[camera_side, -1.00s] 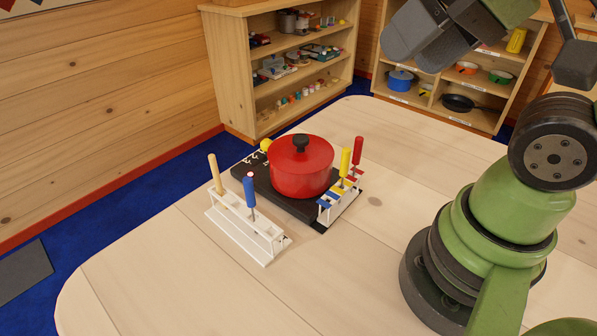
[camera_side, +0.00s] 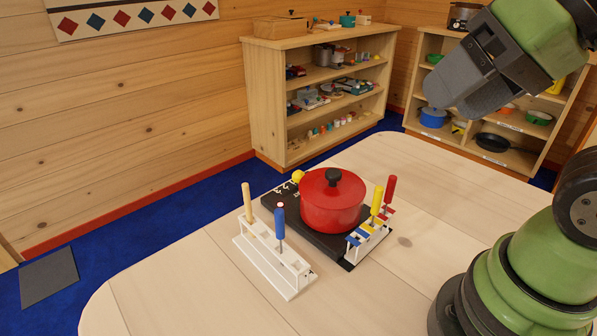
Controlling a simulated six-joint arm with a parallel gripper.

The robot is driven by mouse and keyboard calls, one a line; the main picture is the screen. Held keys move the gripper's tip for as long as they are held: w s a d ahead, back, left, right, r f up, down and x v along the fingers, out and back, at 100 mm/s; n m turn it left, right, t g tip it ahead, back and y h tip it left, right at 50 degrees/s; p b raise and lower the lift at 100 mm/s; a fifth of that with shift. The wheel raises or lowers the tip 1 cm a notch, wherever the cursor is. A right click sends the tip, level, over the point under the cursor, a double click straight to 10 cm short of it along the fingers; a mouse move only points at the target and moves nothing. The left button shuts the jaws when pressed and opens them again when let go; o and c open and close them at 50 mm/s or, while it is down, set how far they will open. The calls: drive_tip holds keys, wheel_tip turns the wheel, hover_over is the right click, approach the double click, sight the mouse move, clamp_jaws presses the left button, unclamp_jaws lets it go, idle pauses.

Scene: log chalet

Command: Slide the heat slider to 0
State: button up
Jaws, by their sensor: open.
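A black hot plate (camera_side: 330,243) lies on the wooden table, with a red lidded pot (camera_side: 334,203) on it. At its far left corner is a yellow knob (camera_side: 298,176), which looks like the heat slider. White marks (camera_side: 284,190) run along the plate beside the knob; they are too small to read, so I cannot tell the setting. The pot partly hides that edge. My gripper (camera_side: 462,98) is open and empty, high in the air at the upper right, well apart from the knob, with the pot's side of the table between them.
A white rack (camera_side: 272,262) with a tan-handled tool (camera_side: 247,202) and a blue-handled tool (camera_side: 280,222) stands front left of the plate. A second small rack (camera_side: 366,240) with yellow and red handles stands at the plate's right. Shelves stand behind.

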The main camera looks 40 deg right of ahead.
drive_tip(key=shift+c, duration=0.2)
drive_tip(key=m+g, duration=0.3)
drive_tip(key=g, duration=0.3)
hover_over(300, 172)
drive_tip(key=d, duration=0.2)
drive_tip(key=s+d+x, duration=0.1)
drive_tip(key=d+x, duration=0.1)
drive_tip(key=x, duration=0.7)
drive_tip(key=s+d+f+x, duration=0.1)
drive_tip(key=x, duration=1.6)
drive_tip(key=shift+s+a+f, duration=0.2)
drive_tip(key=shift+s+f, duration=0.05)
drive_tip(key=shift+f, duration=0.1)
